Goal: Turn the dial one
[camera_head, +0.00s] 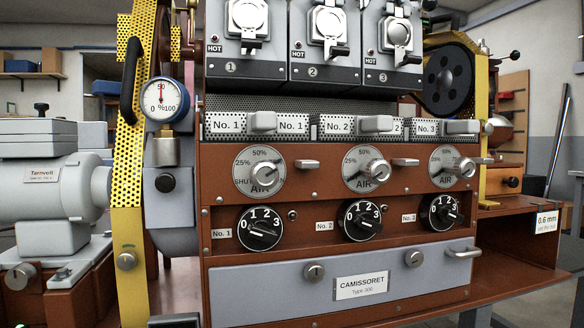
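The dial labelled No. 1 (260,229) is a round black knob in the lower row of the brown roaster panel, at the left. White numbers 0, 1, 2 and 3 run around its upper edge. A raised grip crosses its face with a pale mark toward the lower right; its exact setting is unclear. Two similar black dials sit to its right, a middle dial (363,220) and a right dial (441,213). Above it is a silver AIR dial (260,173) with percent marks. My gripper is not in view, and nothing covers the dials.
Two more AIR dials (366,170) (452,167) and small levers line the upper row. A yellow perforated guard (128,160) and a gauge (162,100) stand at the left. A brown shelf (520,235) extends right.

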